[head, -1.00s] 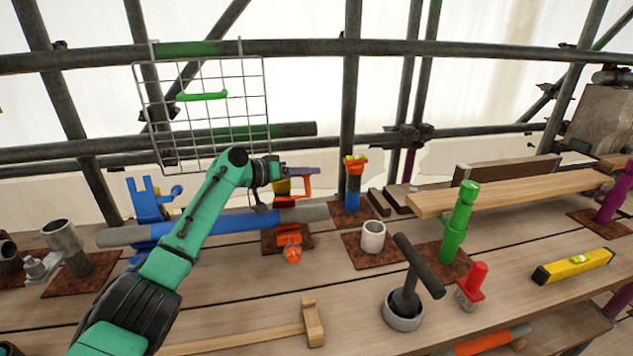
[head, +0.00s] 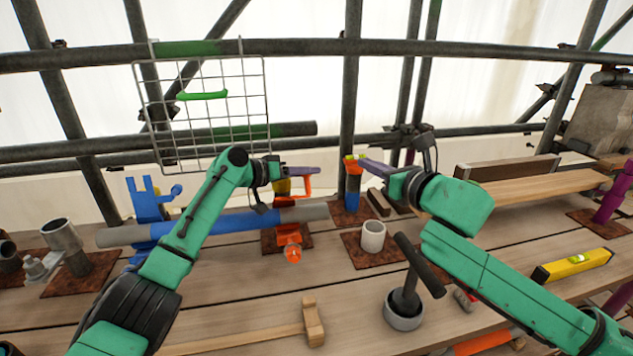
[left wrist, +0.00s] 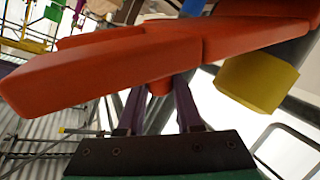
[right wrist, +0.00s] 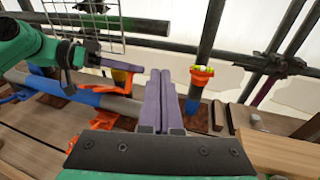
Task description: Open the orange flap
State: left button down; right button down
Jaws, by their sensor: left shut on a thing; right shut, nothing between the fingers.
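The orange flap (head: 305,187) stands above the blue pipe (head: 235,222), part of an orange clamp (head: 288,235) around it. My left gripper (head: 308,171) is shut on the flap. In the left wrist view the flap (left wrist: 150,65) fills the upper picture, with the purple fingers (left wrist: 160,105) reaching up to its underside; their tips are partly hidden behind it. A yellow block (left wrist: 255,83) sits beside the flap. My right gripper (head: 365,162) is shut and empty, in front of the orange collar (head: 353,182). In the right wrist view its fingers (right wrist: 160,75) lie together, between clamp and collar.
A wire grid (head: 235,115) hangs behind on the scaffold tubes. A wooden board (head: 530,188) lies at the right.

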jog(key=s+a+f+n+g, duration=0.2)
jog(key=s+a+f+n, duration=0.15)
jog(key=f, duration=0.35)
jog(key=shift+h, duration=0.4)
jog(key=x, duration=0.3)
jog(key=r+x, duration=0.1)
jog(key=x, duration=0.3)
jog(key=a+r+x, duration=0.1)
jog(key=x, duration=0.3)
jog(key=shift+w+a, duration=0.1)
jog(key=shift+a, duration=0.15)
jog(key=shift+w+a+r, duration=0.2)
jog(key=shift+w+a, duration=0.1)
jog(key=shift+w, duration=0.05)
